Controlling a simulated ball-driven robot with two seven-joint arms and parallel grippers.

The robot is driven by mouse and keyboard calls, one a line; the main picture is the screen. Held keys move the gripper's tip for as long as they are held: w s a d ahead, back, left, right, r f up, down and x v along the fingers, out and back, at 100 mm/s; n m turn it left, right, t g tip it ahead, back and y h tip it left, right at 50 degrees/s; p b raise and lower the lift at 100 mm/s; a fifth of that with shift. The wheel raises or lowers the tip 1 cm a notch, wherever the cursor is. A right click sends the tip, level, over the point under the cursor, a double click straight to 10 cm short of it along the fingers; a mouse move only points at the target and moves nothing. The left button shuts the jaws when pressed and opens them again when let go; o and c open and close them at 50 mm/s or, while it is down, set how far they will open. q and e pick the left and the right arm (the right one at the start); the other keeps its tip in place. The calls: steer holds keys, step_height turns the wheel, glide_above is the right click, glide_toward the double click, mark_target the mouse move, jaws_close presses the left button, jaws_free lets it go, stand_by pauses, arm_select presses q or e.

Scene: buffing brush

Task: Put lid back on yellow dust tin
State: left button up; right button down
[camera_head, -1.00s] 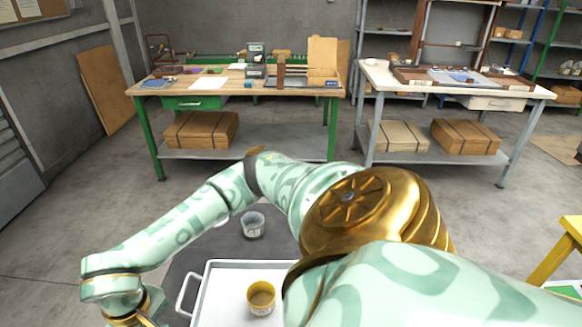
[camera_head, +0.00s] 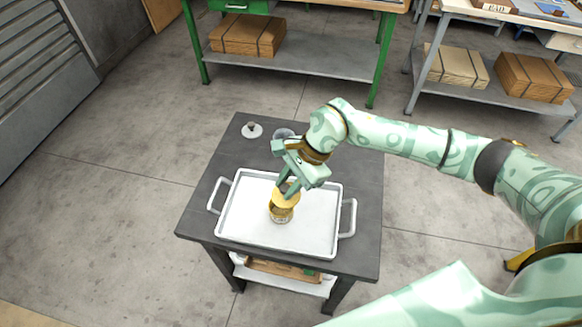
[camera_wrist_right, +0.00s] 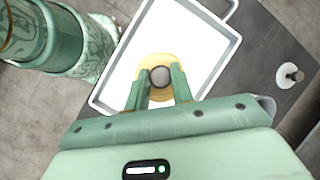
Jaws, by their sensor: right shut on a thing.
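The yellow dust tin (camera_head: 280,214) stands upright on the white tray (camera_head: 245,232). A yellow lid (camera_head: 288,198) is at its top, a little towards the upper right in the head view; I cannot tell whether it touches the rim. My right gripper (camera_head: 287,187) points down from above and is shut on the lid's knob. In the right wrist view the round grey knob (camera_wrist_right: 160,76) sits between the fingertips, with the yellow lid (camera_wrist_right: 147,66) behind it. The lid hides the tin's mouth. My left gripper is not in view.
The tray has raised rims and side handles and lies on a dark cart top (camera_head: 228,158). Behind it are a pale knobbed lid (camera_head: 252,130), also in the right wrist view (camera_wrist_right: 289,75), and a clear jar (camera_head: 282,134) partly hidden by my arm. The tray around the tin is clear.

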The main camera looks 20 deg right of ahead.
mark_target(284, 192)
steer(key=shift+w+a+r+m+t, duration=0.15)
steer(key=shift+m+t, duration=0.1)
steer(key=shift+m, duration=0.25)
steer(key=shift+d+r+m+t, duration=0.15)
steer(key=shift+m+t, duration=0.1)
steer(key=shift+m, duration=0.25)
steer(key=shift+w+a+m+t+y+p, duration=0.2)
steer(key=shift+m+t+y+p, duration=0.1)
steer(key=shift+m, duration=0.1)
steer(key=shift+w, duration=0.15)
step_height(284, 192, down, 5)
steer(key=b, duration=0.3)
steer(key=shift+a+r+b, duration=0.1)
steer(key=shift+r+b, duration=0.05)
steer(key=shift+b, duration=0.15)
steer(key=shift+f+b, duration=0.5)
steer(key=shift+f, duration=0.4)
steer(key=shift+r+p, duration=0.15)
steer(key=shift+p, duration=0.2)
steer(key=shift+f, duration=0.2)
